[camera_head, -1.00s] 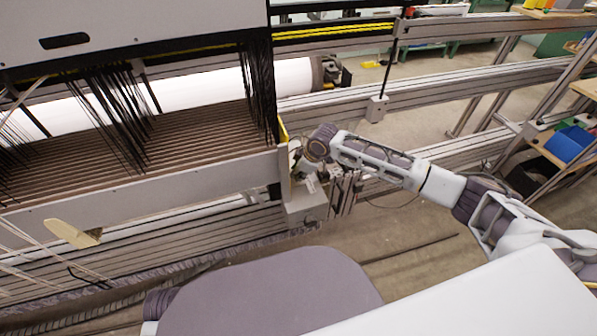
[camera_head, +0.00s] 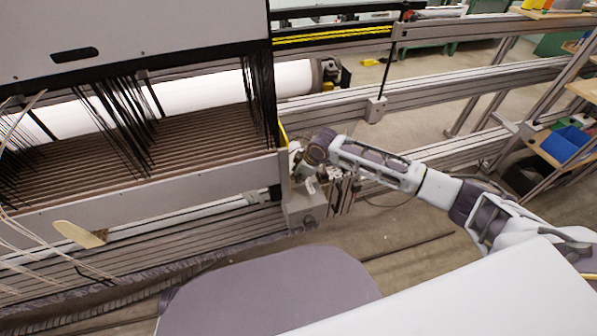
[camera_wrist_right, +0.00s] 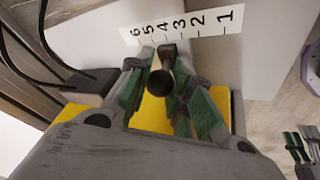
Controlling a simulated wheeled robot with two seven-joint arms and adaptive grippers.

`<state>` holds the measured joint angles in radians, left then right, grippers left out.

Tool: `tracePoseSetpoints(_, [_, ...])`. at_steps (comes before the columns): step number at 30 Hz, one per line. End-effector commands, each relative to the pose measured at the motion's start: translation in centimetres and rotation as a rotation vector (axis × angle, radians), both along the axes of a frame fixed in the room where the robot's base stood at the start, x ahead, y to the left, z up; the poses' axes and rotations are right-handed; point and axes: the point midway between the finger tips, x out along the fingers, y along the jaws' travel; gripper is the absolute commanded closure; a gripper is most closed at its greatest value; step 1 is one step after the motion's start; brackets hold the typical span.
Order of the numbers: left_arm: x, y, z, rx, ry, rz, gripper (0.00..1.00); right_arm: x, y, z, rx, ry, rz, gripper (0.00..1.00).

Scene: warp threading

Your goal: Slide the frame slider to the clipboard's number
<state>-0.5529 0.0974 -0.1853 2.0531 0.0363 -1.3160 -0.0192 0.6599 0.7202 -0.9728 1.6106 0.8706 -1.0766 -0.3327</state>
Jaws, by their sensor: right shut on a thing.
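In the right wrist view, a white scale strip (camera_wrist_right: 190,26) carries the numbers 1 to 6, with 1 at the right. My right gripper (camera_wrist_right: 160,58) has green-padded fingers closed around a dark round knob (camera_wrist_right: 159,84), the slider's handle. The knob and fingertips are just below the scale, around the 4 and 5; the exact mark is hard to tell. In the head view my right gripper (camera_head: 303,172) is at the right end of the loom frame (camera_head: 150,190), where the knob is too small to make out. The clipboard is not recognisable in any view. My left gripper is not in view.
A yellow plate (camera_wrist_right: 151,113) lies behind the fingers in the right wrist view. Metal rails (camera_head: 440,95) run behind my right arm. Blue bins (camera_head: 566,143) stand on a shelf at the right. Dark warp threads (camera_head: 262,95) hang left of the gripper.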

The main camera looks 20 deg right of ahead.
Motion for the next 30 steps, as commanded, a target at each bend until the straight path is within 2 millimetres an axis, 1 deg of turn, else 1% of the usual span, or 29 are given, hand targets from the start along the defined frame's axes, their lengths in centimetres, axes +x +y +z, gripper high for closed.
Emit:
tracePoseSetpoints(7, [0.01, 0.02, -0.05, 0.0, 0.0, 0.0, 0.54, -0.15, -0.05, -0.28, -0.002, 0.005, 0.0, 1.0])
tracePoseSetpoints(8, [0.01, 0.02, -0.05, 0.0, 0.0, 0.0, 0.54, -0.16, -0.05, -0.28, -0.002, 0.005, 0.0, 0.77])
tracePoseSetpoints(13, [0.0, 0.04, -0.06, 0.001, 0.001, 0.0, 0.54, -0.12, -0.04, -0.22, -0.002, 0.003, 0.0, 0.55])
tracePoseSetpoints(24, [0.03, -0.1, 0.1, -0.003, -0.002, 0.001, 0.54, -0.07, -0.03, -0.04, 0.0, 0.001, 0.0, 0.54])
tracePoseSetpoints(30, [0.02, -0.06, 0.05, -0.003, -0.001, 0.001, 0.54, -0.3, -0.18, 0.64, 0.0, 0.0, 0.0, 0.54])
